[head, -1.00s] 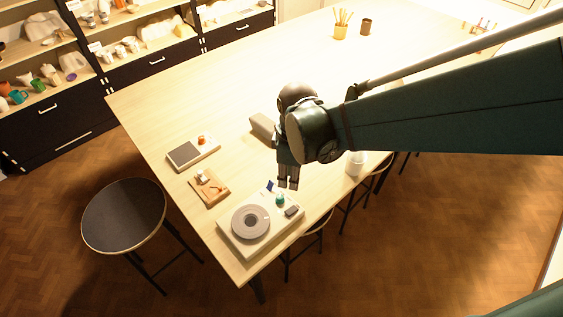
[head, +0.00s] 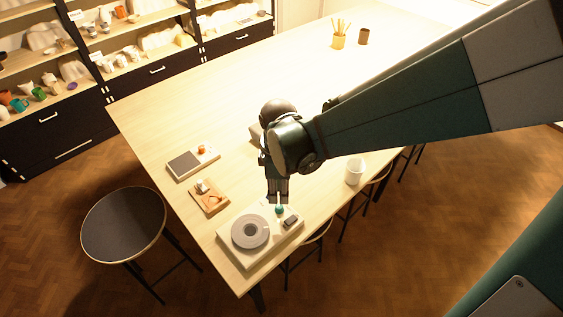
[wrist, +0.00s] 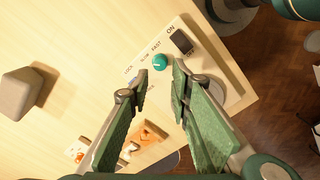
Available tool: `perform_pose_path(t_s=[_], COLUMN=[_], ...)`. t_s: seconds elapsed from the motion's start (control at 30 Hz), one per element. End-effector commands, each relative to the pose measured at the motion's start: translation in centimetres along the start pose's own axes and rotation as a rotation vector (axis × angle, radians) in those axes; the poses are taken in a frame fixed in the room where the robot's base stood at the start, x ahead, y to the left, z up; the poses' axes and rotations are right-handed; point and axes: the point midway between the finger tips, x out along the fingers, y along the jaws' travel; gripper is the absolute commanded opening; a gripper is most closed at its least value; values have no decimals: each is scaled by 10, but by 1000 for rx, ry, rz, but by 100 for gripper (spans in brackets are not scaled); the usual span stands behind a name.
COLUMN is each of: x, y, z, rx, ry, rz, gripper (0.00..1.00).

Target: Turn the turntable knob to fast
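The turntable unit (head: 238,257) is a pale box with a round grey wheel (head: 235,232) at the near corner of the table. Its small teal knob (head: 280,210) is on the top, beside a dark switch (head: 291,221). In the wrist view the knob (wrist: 160,62) sits near printed words LOCK, SLOW, FAST; I cannot tell which it points to. My gripper (head: 278,201) points down just above the knob. In the wrist view its green fingers (wrist: 159,73) are apart with nothing between them, and the knob shows just beyond the tips. The right finger partly hides the wheel.
A grey block (wrist: 21,93) stands near. A white cup (head: 355,171) is to the right.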

Motion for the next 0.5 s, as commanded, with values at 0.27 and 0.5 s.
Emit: perform_pose_path(t_s=[0.27,0.5], x=[16,38], y=[1,0], z=[0,0], rx=[0,1], ry=[0,0], rz=[0,0], gripper=[21,21])
